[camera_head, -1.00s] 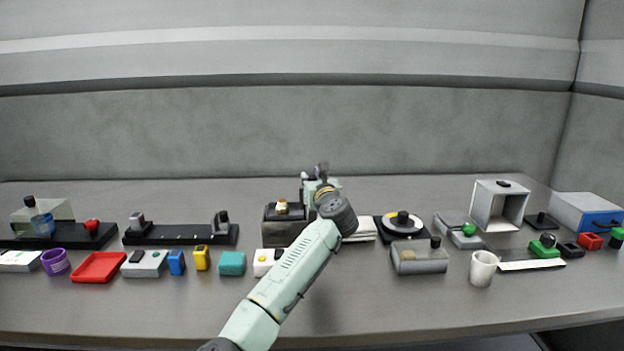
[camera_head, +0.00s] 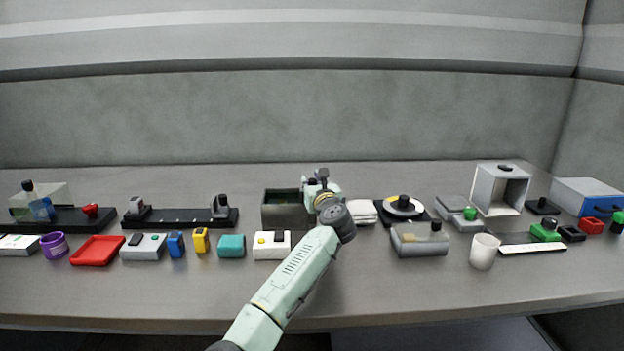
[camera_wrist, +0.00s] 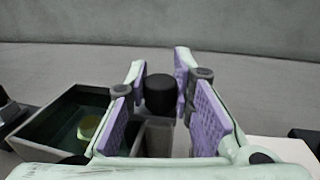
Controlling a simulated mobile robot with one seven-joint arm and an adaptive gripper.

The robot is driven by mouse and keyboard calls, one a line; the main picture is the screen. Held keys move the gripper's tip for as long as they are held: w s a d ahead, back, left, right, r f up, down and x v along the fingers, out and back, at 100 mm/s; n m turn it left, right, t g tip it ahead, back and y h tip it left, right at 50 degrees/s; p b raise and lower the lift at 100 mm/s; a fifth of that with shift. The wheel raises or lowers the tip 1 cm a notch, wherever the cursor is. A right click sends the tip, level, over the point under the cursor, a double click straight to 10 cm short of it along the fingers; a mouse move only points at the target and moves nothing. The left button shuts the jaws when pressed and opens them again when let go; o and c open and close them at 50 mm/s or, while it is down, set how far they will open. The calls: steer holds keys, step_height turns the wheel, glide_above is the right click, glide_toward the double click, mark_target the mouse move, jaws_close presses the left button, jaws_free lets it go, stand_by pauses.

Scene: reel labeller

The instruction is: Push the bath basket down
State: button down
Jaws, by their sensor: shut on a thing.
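The bath (camera_head: 287,216) is a dark grey open box left of my gripper in the head view. In the wrist view, the bath's rim (camera_wrist: 40,118) is at the left, with dark green liquid inside. A yellow-green piece (camera_wrist: 88,127) shows low in that liquid. The basket itself is hard to make out there. My gripper (camera_wrist: 163,100) has its purple-padded fingers on either side of a black knob (camera_wrist: 160,92), shut on it. The knob is above a grey block (camera_wrist: 157,138) beside the bath. In the head view my gripper (camera_head: 318,180) is at the bath's right end.
A white box with buttons (camera_head: 271,244) stands in front of the bath. White folded cloths (camera_head: 363,212) and a dark turntable (camera_head: 403,208) are to the right. Several small objects line the table's front. The table behind the bath is clear.

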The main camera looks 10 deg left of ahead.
steer(key=c, duration=1.4)
jaws_free()
steer(key=shift+f, duration=0.3)
steer(key=shift+o, duration=0.2)
steer(key=v, duration=1.2)
